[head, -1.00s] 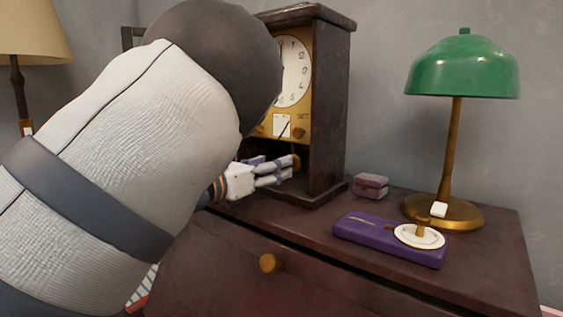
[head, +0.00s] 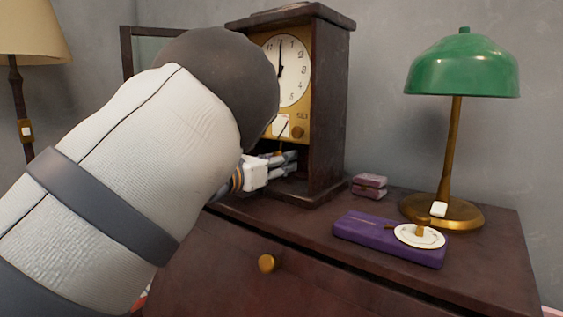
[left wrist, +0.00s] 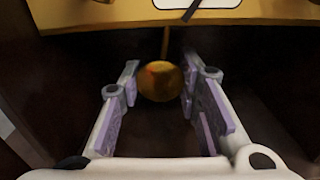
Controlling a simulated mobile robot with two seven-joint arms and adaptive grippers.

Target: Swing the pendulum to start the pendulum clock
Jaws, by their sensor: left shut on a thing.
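The pendulum clock (head: 330,95) stands upright on the dresser, with a dark wooden case, white dial and brass front. Its brass pendulum hangs in the open lower compartment. In the left wrist view the round bob (left wrist: 160,82) sits between the fingertips of my left gripper (left wrist: 158,88), below its thin rod. My left gripper (head: 290,158) reaches into the compartment from the left in the head view, shut on the pendulum bob. The fingers cover most of the bob there, and my arm hides the clock's left side. My right gripper is not in view.
On the dresser (head: 480,268), right of the clock, are small pink boxes (head: 369,186), a purple case (head: 370,235) with a white disc (head: 419,236), and a green-shaded lamp (head: 463,68). Another lamp (head: 32,35) stands at far left. The compartment walls leave little room around my gripper.

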